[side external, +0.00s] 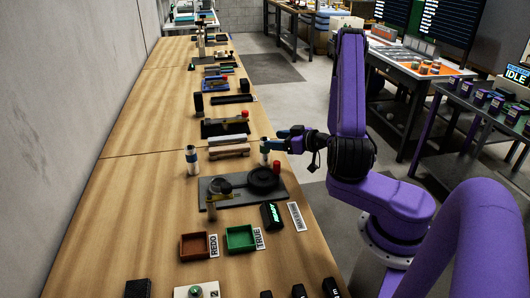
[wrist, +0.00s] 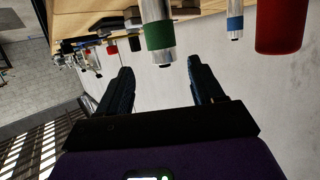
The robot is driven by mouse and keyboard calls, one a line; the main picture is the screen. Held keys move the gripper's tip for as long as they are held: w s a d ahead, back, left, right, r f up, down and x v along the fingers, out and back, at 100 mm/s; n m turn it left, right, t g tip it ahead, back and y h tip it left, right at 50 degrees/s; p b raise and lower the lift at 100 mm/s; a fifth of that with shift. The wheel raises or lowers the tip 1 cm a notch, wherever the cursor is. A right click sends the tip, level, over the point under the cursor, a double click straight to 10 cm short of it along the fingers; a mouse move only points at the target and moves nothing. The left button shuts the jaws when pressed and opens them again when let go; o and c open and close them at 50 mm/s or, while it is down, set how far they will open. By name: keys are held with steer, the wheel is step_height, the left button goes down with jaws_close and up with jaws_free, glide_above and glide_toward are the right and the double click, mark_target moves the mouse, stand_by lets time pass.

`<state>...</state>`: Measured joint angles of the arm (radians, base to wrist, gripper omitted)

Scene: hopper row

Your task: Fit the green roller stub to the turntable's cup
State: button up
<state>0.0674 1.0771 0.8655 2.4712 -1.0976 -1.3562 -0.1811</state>
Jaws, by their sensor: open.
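The green roller stub is a metal cylinder with a green band, upright near the table's right edge in the side view (side external: 265,152). In the wrist view the stub (wrist: 158,37) shows just beyond the fingertips, roughly centred between them. My gripper (side external: 280,139) is beside the stub, with its fingers level and pointing at it. In the wrist view my gripper (wrist: 160,66) is open, with nothing between its fingers. The turntable, a dark disc (side external: 262,181), sits on a grey plate (side external: 235,202) in front of the stub. I cannot make out its cup clearly.
A blue-banded cylinder (side external: 192,160) stands to the left. A red knob (side external: 277,166) rises close by the turntable. A brown-red tray (side external: 195,246), a green tray (side external: 240,238) and a black box (side external: 272,215) lie nearer. The table's left strip is mostly clear.

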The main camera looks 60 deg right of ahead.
mark_target(265, 152)
steer(key=shift+a+x, duration=0.15)
steer(key=shift+x, duration=1.15)
steer(key=shift+a+x, duration=0.1)
steer(key=shift+x, duration=1.15)
jaws_close()
